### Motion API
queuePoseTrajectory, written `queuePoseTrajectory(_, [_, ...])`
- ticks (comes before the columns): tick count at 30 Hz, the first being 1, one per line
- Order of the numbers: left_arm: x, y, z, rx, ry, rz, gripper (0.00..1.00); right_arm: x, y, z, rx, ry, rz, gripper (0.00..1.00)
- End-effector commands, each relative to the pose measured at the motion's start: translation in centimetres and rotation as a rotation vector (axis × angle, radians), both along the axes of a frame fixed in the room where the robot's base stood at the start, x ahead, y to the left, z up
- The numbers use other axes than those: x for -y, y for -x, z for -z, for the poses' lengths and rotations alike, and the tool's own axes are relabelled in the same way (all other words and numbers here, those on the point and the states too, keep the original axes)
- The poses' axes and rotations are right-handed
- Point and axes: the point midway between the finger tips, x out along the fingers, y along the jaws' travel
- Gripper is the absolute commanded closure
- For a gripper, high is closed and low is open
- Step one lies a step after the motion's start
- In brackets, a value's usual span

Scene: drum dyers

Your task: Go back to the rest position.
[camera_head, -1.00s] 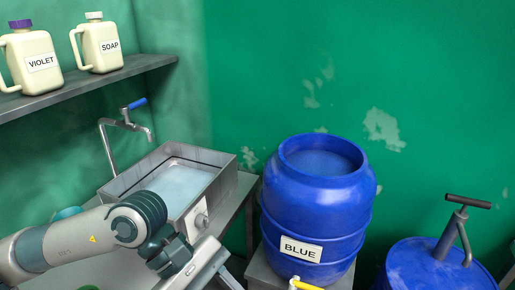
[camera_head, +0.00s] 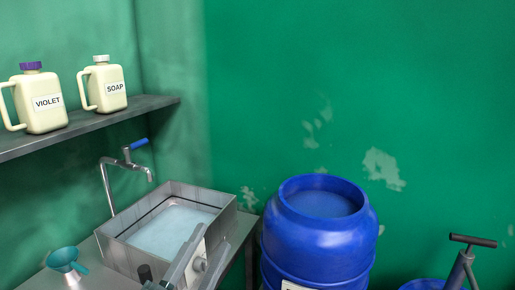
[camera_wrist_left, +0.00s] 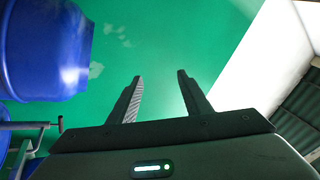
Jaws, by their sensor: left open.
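My left gripper (camera_head: 184,262) shows at the bottom of the head view, in front of the metal sink (camera_head: 172,228). In the left wrist view its two fingers (camera_wrist_left: 160,80) are spread apart with nothing between them, against the green wall. The sink holds pale liquid. The open blue drum (camera_head: 318,235) stands right of the gripper, apart from it; it also shows at the upper left of the left wrist view (camera_wrist_left: 45,50). My right gripper is not in view.
A shelf (camera_head: 100,123) holds the VIOLET jug (camera_head: 40,100) and the SOAP jug (camera_head: 103,88). A tap (camera_head: 128,165) stands behind the sink, and a teal funnel (camera_head: 63,260) left of it. A pump handle (camera_head: 468,250) rises at lower right.

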Motion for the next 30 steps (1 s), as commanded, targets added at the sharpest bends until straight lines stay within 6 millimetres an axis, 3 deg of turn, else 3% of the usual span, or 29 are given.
queuePoseTrajectory(1, [-1.5, -0.6, 2.8, -0.119, 0.051, -0.040, 0.56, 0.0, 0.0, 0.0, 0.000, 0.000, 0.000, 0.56])
queuePoseTrajectory(4, [-4.3, -1.0, 8.5, -0.342, 0.145, -0.118, 0.56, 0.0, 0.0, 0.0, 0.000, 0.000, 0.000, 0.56])
queuePoseTrajectory(8, [-7.2, 0.2, 16.1, -0.619, 0.253, -0.216, 0.56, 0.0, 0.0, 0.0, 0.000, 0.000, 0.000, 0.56])
queuePoseTrajectory(14, [-10.6, 5.7, 27.0, -1.016, 0.393, -0.364, 0.56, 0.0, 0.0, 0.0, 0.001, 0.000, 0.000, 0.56])
queuePoseTrajectory(18, [-12.0, 11.3, 33.1, -1.269, 0.471, -0.464, 0.56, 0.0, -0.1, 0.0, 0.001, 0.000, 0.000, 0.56])
queuePoseTrajectory(24, [-12.8, 18.0, 38.0, -1.513, 0.537, -0.565, 0.56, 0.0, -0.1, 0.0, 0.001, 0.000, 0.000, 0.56])
queuePoseTrajectory(30, [-13.1, 23.5, 40.7, -1.690, 0.578, -0.640, 0.56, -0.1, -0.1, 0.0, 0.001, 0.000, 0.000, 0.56])
